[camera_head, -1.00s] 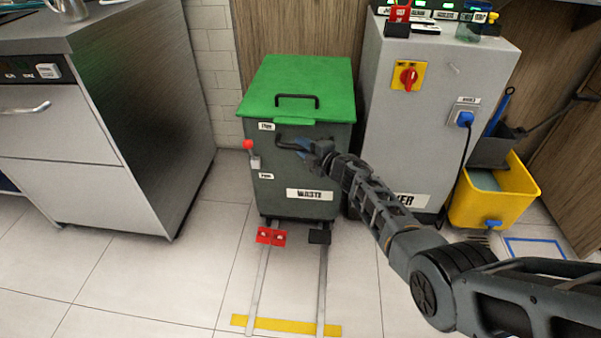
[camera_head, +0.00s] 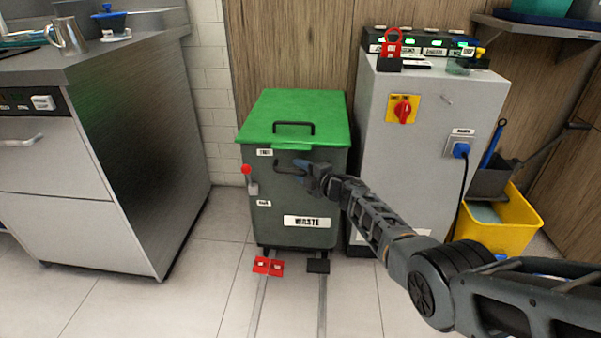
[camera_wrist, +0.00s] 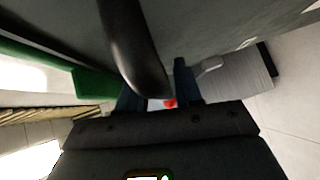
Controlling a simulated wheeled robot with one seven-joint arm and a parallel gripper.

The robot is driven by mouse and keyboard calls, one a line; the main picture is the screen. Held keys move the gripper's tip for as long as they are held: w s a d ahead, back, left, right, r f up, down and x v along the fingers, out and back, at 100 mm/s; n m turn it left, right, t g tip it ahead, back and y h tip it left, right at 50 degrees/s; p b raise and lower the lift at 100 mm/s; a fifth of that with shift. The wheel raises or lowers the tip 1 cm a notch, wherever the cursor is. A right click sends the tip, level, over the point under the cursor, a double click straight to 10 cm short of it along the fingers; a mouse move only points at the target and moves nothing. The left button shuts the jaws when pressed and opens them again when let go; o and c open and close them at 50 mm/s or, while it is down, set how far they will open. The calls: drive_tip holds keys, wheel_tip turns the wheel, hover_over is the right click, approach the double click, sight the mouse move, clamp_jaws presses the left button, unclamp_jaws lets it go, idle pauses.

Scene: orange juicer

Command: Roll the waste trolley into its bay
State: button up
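The waste trolley (camera_head: 290,185) is a dark grey bin with a green lid (camera_head: 293,120) and a "WASTE" label. It stands upright at the back, over floor rails. My gripper (camera_head: 305,174) is at the black handle (camera_head: 283,166) on its front. In the wrist view, the handle (camera_wrist: 132,45) passes close to the fingers (camera_wrist: 157,92), which stand apart. It partly covers the left finger, so I cannot tell whether they clamp it. A red-knobbed lever (camera_head: 248,174) is on the trolley's front left. A red block (camera_head: 268,266) and a black block (camera_head: 318,266) sit at the rails.
A steel appliance (camera_head: 140,160) stands to the left, with bare floor between it and the trolley. A grey cabinet (camera_head: 425,160) with a red switch stands close on the right. A yellow bucket (camera_head: 510,225) is farther right. The floor in front is clear along the rails (camera_head: 322,310).

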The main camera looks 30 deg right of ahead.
drive_tip(key=shift+o, duration=0.6)
drive_tip(key=shift+a, duration=0.1)
drive_tip(key=p+v, duration=0.5)
drive_tip(key=v, duration=0.2)
drive_tip(key=shift+r, duration=0.1)
drive_tip(key=shift+s+p, duration=0.3)
drive_tip(key=shift+s, duration=0.15)
